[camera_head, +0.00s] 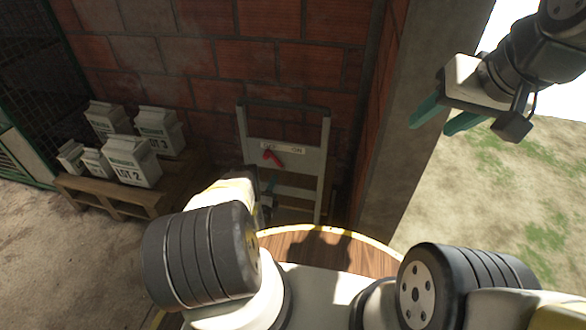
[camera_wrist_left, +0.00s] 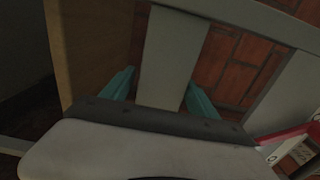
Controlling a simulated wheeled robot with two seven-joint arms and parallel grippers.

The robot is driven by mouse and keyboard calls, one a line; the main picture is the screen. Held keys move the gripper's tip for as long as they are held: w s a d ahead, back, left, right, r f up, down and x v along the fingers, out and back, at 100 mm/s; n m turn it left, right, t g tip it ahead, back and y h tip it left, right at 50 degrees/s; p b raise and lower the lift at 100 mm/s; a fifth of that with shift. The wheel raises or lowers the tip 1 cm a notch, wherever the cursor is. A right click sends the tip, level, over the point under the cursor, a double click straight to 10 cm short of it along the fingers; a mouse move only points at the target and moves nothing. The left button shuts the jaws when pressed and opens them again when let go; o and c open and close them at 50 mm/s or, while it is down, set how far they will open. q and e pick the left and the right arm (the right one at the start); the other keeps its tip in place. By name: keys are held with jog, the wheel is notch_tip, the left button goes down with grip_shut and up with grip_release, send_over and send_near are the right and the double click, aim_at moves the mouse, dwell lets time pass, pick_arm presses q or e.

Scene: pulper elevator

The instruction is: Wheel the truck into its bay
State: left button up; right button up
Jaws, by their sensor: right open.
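A grey upright frame (camera_head: 324,150), which may be the truck, stands against the brick wall in the head view. My left gripper (camera_head: 271,182) is low at the frame, mostly hidden by my arm. In the left wrist view, its teal fingers (camera_wrist_left: 160,90) stand apart on either side of a grey bar (camera_wrist_left: 168,55); whether they press on it is unclear. My right gripper (camera_head: 447,120) is open and empty at the upper right, away from the frame. I cannot make out a marked bay.
A wooden pallet (camera_head: 107,198) with several white containers marked LOT (camera_head: 131,162) stands at the left. A green mesh gate (camera_head: 24,60) is at the far left. A concrete pillar (camera_head: 415,170) stands right of the frame, with open ground beyond.

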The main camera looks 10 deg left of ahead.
pick_arm(q)
grip_shut()
jog(key=shift+f, duration=0.1)
jog(key=shift+s, duration=0.1)
dwell(0.3)
